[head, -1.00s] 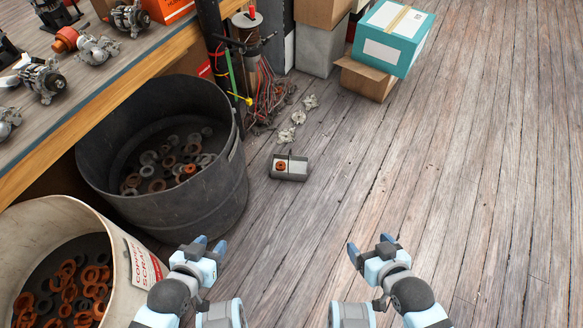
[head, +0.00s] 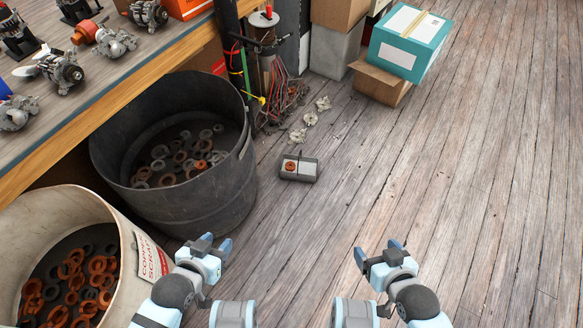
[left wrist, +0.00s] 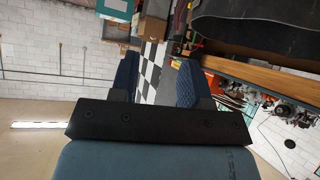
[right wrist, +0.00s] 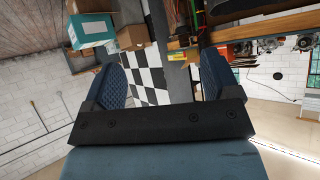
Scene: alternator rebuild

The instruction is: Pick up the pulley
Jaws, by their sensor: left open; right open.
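I cannot make out with certainty which thing is the pulley. Several alternators and parts, one of them a silver alternator (head: 62,72), stand on the workbench at upper left. A small grey box (head: 308,170) with an orange-brown round piece (head: 290,166) in its left part lies on the floor ahead. My left gripper (head: 213,247) is open and empty, low in the head view near the bins. My right gripper (head: 378,253) is open and empty over the floor, to the right. Both wrist views show spread fingers with nothing between them.
A dark bin (head: 215,200) with grey and copper rings and a white copper-scrap bin (head: 122,235) stand left, by the workbench (head: 130,100). Cables (head: 285,98) and small pale parts (head: 310,118) lie farther back. A teal box (head: 410,40) sits on cardboard. Floor at right is clear.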

